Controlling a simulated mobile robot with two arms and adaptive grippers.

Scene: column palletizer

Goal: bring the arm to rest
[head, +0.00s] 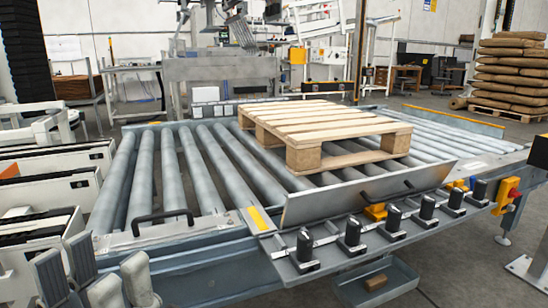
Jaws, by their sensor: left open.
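My left gripper (98,268) shows at the bottom left corner of the head view. Its grey fingers stand apart and point up, with nothing between them. It is in front of the near left corner of the roller conveyor (180,240), and I cannot tell its exact distance from the frame. Most of the left arm is outside the picture. My right gripper is not in view.
An empty wooden pallet (335,122) lies on the rollers. Black knobs (352,235) line the conveyor's front edge above a small tray (400,283). White units (50,180) stand at left. Stacked sacks (512,72) stand at back right.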

